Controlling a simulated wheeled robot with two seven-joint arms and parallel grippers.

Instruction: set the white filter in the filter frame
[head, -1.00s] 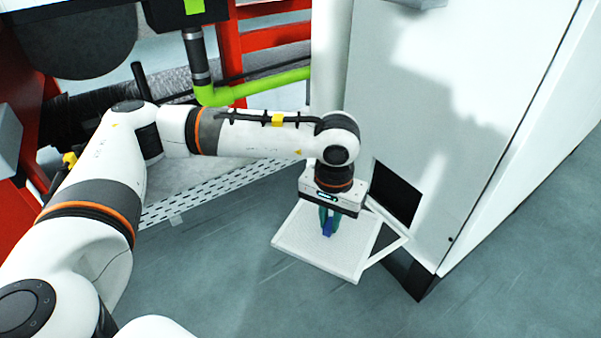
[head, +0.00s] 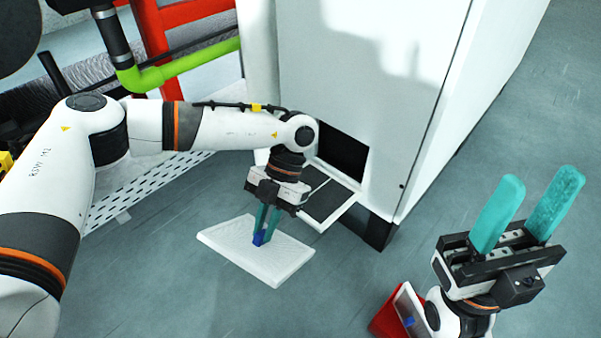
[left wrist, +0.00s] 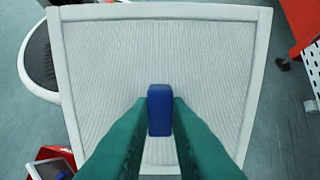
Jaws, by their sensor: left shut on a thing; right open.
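My left gripper (head: 262,232) is shut on the blue handle (head: 258,239) of the white filter (head: 222,236), a flat, pleated square panel. In the left wrist view the filter (left wrist: 95,70) fills most of the picture, with its handle (left wrist: 160,110) between the green fingers (left wrist: 160,130). The filter is held above the floor, left of and nearer than the filter frame (head: 337,213), and appears apart from it. The frame sticks out from the white cabinet below a dark opening, with a dark inner area. My right gripper (head: 532,198) is open and empty at the right.
The white cabinet (head: 370,85) stands behind the frame, with its dark opening (head: 342,152). A perforated metal rail (head: 150,187) runs at the left. A red container (head: 386,320) with something blue in it is partly hidden by my right gripper. Floor between is clear.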

